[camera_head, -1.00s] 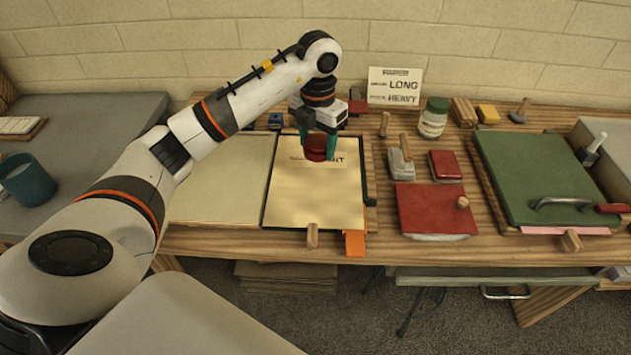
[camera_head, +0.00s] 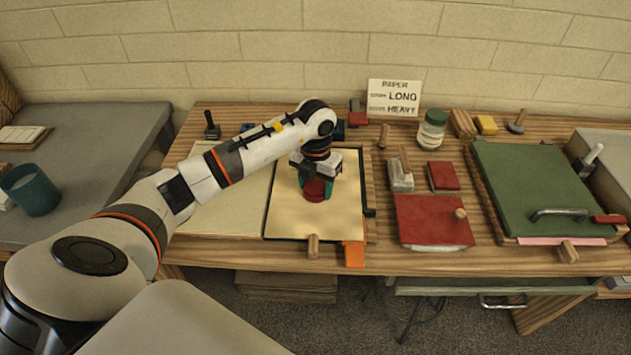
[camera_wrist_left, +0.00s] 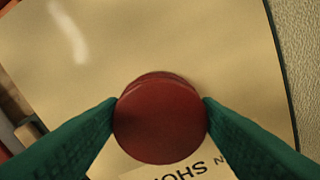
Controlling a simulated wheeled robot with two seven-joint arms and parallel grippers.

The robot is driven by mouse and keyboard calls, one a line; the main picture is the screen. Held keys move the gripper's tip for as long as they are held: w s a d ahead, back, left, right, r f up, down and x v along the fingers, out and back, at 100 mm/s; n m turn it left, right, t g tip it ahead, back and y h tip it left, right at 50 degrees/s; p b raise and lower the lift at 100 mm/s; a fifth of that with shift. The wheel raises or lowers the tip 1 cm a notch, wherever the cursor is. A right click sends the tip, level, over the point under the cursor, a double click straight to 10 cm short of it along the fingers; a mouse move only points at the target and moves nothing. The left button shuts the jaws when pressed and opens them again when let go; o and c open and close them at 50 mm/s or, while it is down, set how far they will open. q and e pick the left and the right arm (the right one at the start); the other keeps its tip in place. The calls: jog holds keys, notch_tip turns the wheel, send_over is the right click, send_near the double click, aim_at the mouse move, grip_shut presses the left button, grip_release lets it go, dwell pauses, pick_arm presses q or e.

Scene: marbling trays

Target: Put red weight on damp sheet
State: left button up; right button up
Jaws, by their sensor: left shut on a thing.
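The red weight (camera_head: 314,190) is a round, dark red piece held between the green fingers of my left gripper (camera_head: 315,187). In the left wrist view the red weight (camera_wrist_left: 160,120) sits between the two fingertips of my left gripper (camera_wrist_left: 160,112), which touch its sides. The damp sheet (camera_head: 300,222) is a cream sheet, and the weight is over its middle. It fills much of the left wrist view (camera_wrist_left: 90,60). A printed label (camera_wrist_left: 190,168) shows partly behind the weight there. I cannot tell whether the weight touches the sheet. My right gripper is not in view.
A paler sheet (camera_head: 225,212) lies left of the damp sheet. A wooden peg (camera_head: 313,246) and an orange tab (camera_head: 354,254) are at the front edge. A red board (camera_head: 432,218), a small red block (camera_head: 443,176) and a green board (camera_head: 540,190) lie to the right.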

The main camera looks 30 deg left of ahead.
aim_at(316, 186)
pick_arm(q)
jog(key=shift+f, duration=0.1)
jog(key=o, duration=1.4)
jog(key=shift+c, duration=0.2)
jog(key=shift+r, duration=0.55)
notch_tip(316, 186, up, 11)
jog(key=b, duration=0.2)
jog(key=shift+r+b, duration=0.15)
jog(key=shift+b, duration=0.25)
